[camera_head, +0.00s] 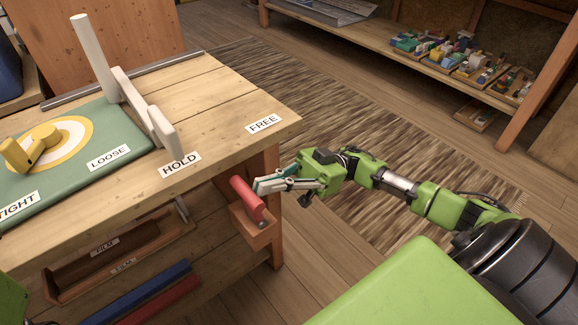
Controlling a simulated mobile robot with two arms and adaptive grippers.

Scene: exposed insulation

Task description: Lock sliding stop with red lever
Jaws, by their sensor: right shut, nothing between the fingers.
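The red lever (247,200) rises tilted from a small wooden block (257,230) at the table's front right corner, below the tabletop. My right gripper (257,186) comes in from the right with its fingers shut and empty. Its fingertips are right beside the lever's upper right side; I cannot tell if they touch it. The white sliding stop (145,112), with a tall white post (95,58), stands on the table by the green mat's right edge. Its front end is at the HOLD label (181,164). My left gripper is not in view.
The table (215,105) carries a FREE label (264,124) near its right corner, a green mat (70,180) and a yellow knob (32,150). A wooden tray (120,255) and blue and red bars lie below. Shelves with small colourful items (440,45) stand at the back right.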

